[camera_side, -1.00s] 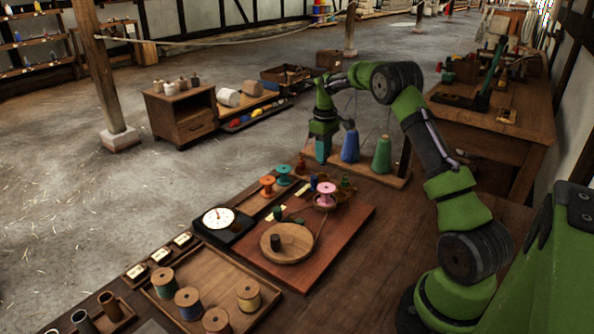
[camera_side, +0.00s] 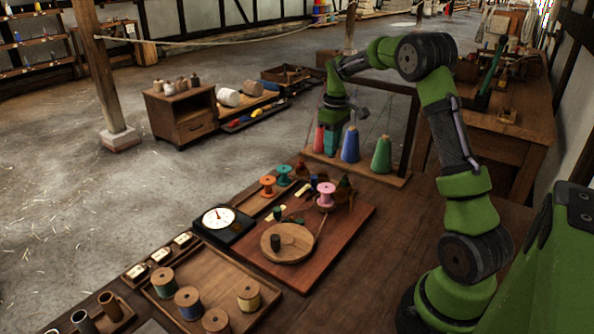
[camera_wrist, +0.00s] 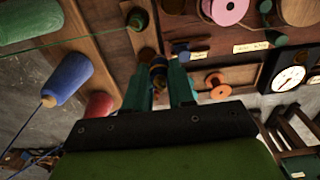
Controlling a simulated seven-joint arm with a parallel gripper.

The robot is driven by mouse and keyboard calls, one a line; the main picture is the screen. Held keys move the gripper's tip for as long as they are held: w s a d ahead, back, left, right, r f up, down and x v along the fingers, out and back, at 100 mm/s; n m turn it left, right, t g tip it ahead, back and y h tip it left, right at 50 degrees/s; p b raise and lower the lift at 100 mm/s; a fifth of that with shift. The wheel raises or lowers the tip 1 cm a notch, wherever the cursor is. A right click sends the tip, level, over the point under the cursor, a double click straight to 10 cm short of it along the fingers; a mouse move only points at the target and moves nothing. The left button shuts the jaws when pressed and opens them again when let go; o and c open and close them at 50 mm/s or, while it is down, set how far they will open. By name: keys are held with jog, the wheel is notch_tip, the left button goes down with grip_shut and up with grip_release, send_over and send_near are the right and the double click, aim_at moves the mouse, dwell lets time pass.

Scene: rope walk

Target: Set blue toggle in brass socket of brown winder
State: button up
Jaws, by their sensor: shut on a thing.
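My gripper (camera_side: 332,152) hangs above the back of the bench, in front of the red cone, fingers pointing down. In the wrist view its teal fingers (camera_wrist: 168,80) are closed around a small dark bluish piece, which I take as the blue toggle (camera_wrist: 158,85); it is mostly hidden. A small brown winder (camera_side: 300,167) stands on the bench, lower and to the left of the gripper in the side view. In the wrist view a brown and brass-coloured part (camera_wrist: 158,66) shows beyond the fingertips. I cannot tell whether it touches the toggle, and the socket is unclear.
A small green piece (camera_wrist: 138,20) and a small blue one (camera_wrist: 180,48) stand nearby. Red, blue (camera_side: 350,145) and green (camera_side: 381,155) cones stand behind on a rack. Orange (camera_side: 268,186), teal (camera_side: 283,175) and pink (camera_side: 326,195) spools stand in front, with a dial (camera_side: 218,218).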

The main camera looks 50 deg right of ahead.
jog(key=s+a+f, duration=0.2)
jog(key=s+a, duration=0.1)
jog(key=s, duration=0.2)
jog(key=shift+f, duration=3)
jog(key=shift+f, duration=0.2)
jog(key=shift+f, duration=0.8)
jog(key=shift+f, duration=0.1)
jog(key=o, duration=1.1)
jog(key=shift+a, duration=0.35)
jog(key=shift+c, duration=0.6)
